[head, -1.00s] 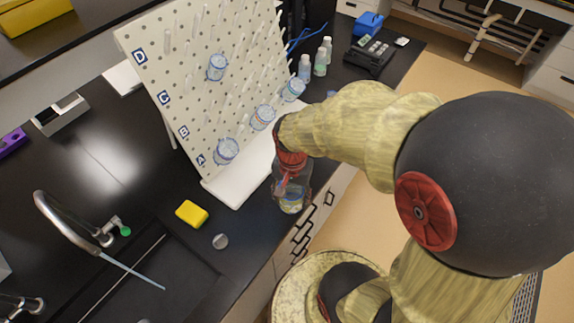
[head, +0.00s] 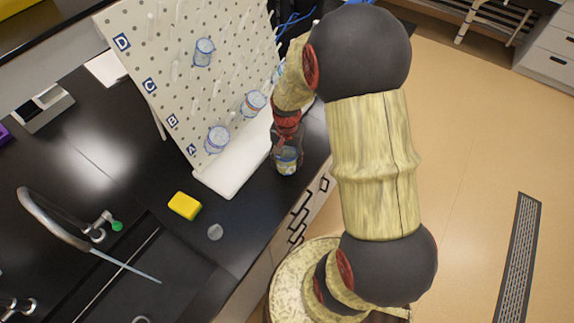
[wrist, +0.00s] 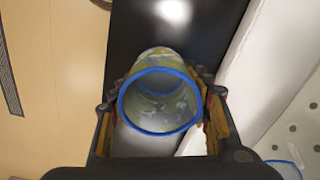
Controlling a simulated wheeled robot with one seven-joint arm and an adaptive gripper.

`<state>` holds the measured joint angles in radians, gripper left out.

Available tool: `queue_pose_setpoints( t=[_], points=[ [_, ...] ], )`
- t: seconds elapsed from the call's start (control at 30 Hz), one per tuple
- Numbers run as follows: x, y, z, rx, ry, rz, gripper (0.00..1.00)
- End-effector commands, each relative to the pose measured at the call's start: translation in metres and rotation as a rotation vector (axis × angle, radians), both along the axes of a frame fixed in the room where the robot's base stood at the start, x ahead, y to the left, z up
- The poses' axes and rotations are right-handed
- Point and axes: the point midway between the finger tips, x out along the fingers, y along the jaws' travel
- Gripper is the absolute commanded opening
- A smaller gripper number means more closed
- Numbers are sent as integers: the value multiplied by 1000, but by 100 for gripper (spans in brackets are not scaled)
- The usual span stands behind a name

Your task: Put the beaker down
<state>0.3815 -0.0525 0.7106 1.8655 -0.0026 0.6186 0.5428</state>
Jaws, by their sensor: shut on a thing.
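The beaker (wrist: 160,125) is a clear glass cylinder with a blue rim. In the wrist view I look down into its mouth. It also shows in the head view (head: 287,161), near the counter's front edge, partly covered by my gripper. My gripper (wrist: 160,110) is shut on the beaker, with one finger on each side of it. In the head view my gripper (head: 287,145) points down over the black counter (head: 240,215). I cannot tell whether the beaker's base touches the counter.
A white pegboard (head: 180,80) with several blue-rimmed beakers hanging stands just left of my gripper, on a white base (head: 235,170). A yellow sponge (head: 185,205) and a small clear disc (head: 215,232) lie near the sink tap (head: 55,240). The counter's front edge is close.

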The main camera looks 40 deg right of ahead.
Motion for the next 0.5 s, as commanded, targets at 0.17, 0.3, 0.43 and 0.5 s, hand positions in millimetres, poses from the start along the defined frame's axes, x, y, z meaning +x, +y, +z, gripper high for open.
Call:
queue_pose_setpoints(
  t=[0.17, 0.3, 0.43, 0.5],
  points=[
    [2, -2, -21, 1, 3, 0, 29],
    [3, -2, -36, 0, 1, 0, 29],
    [3, -2, -35, 0, 0, 0, 29],
    [3, -2, -35, 0, 0, 0, 29]
  ],
)
